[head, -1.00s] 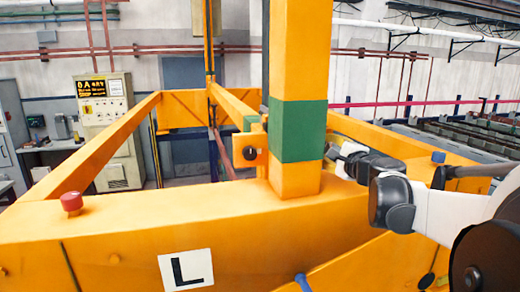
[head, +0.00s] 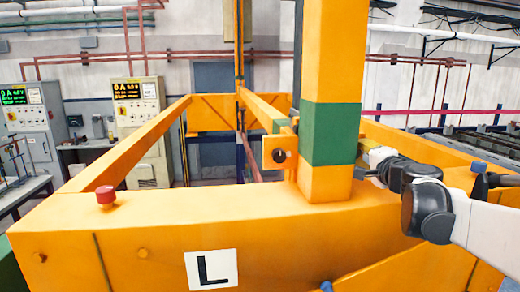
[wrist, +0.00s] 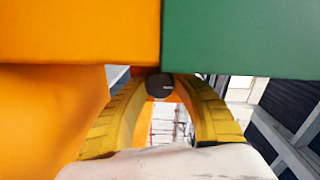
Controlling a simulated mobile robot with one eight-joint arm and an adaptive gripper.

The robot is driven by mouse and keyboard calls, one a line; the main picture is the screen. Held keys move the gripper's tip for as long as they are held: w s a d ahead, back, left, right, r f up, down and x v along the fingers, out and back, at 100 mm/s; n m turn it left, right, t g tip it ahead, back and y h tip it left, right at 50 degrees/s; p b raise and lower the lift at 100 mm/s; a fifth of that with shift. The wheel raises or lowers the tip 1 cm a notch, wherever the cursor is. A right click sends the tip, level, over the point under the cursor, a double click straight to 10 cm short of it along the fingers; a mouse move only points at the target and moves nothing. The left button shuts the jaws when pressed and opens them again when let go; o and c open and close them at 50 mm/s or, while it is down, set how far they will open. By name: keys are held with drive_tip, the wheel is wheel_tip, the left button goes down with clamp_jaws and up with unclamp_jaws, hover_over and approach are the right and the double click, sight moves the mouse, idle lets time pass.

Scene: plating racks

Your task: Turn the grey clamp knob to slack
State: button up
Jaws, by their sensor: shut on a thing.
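A dark grey round knob with a light mark (wrist: 160,86) shows in the wrist view between the tips of my gripper's two yellow ribbed fingers. My gripper (wrist: 160,95) is shut on this knob, with one finger on each side. In the head view my gripper (head: 372,156) is at the right side of the upright orange post (head: 335,60), level with its green band (head: 330,133). Its fingertips and the held knob are hidden there by the post. The knob's exact turn angle is hard to read.
A dark round knob (head: 279,155) sits on an orange plate left of the post. The wide orange beam (head: 200,220) in front bears a red button (head: 106,195) and an "L" sign (head: 211,269). Control cabinets (head: 138,115) stand behind. In the wrist view, orange and green surfaces lie close above the fingers.

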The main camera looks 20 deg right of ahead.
drive_tip(key=o, duration=1.2)
drive_tip(key=shift+w+a, duration=0.1)
drive_tip(key=shift+o, duration=0.2)
drive_tip(key=v, duration=0.7)
drive_tip(key=shift+s, duration=0.2)
drive_tip(key=shift+a, duration=0.1)
